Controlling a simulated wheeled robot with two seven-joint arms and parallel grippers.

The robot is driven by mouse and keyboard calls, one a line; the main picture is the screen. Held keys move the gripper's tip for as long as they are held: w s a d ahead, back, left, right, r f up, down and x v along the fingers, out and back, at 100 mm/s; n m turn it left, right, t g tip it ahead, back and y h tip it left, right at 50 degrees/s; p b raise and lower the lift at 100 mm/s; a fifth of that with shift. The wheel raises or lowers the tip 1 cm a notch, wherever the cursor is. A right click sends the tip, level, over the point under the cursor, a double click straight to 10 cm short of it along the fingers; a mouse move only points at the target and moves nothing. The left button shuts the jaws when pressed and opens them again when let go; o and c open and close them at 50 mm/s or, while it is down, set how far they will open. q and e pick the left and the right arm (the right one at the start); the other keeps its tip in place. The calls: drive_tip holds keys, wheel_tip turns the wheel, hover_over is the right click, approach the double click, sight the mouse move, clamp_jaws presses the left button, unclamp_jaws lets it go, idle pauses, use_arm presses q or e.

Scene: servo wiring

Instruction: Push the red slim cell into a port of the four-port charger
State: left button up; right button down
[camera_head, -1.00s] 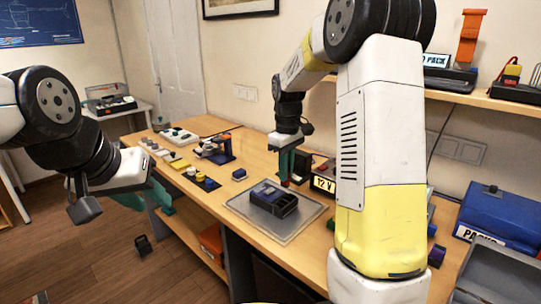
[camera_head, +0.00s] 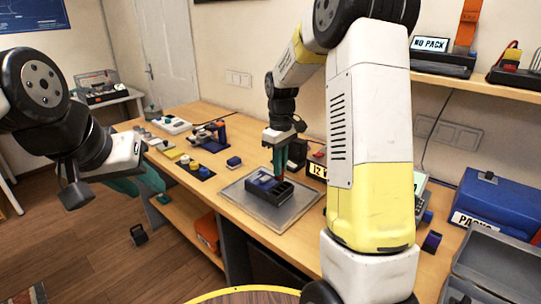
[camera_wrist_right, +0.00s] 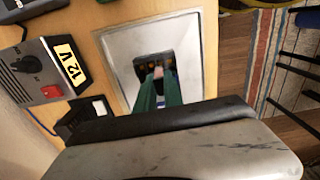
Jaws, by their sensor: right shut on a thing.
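The four-port charger (camera_head: 262,192) is a dark box with a blue part, lying on a grey mat (camera_head: 290,214). In the right wrist view its row of ports (camera_wrist_right: 150,63) lies just beyond my fingertips. My right gripper (camera_head: 281,174) points down at the charger's far side, its green fingers shut on the red slim cell (camera_wrist_right: 158,73). Only a small bit of the cell shows between the fingers; whether its end is inside a port I cannot tell. My left gripper (camera_head: 147,184) hangs left of the bench, away from the charger; its finger gap is unclear.
A power unit with a 12 V label (camera_wrist_right: 55,72) stands close beside the mat. A small blue block (camera_head: 234,162) and several coloured parts lie further left. A blue case (camera_head: 495,205) and an open grey bin (camera_head: 495,262) are at right.

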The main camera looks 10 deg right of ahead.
sight(279, 180)
drive_tip(key=shift+f, duration=1.1)
drive_tip(key=shift+f, duration=1.65)
idle(0.5)
drive_tip(key=c, duration=1.4)
unclamp_jaws()
drive_tip(key=shift+r, duration=0.15)
wheel_tip(279, 180, up, 7)
drive_tip(key=shift+r, duration=0.3)
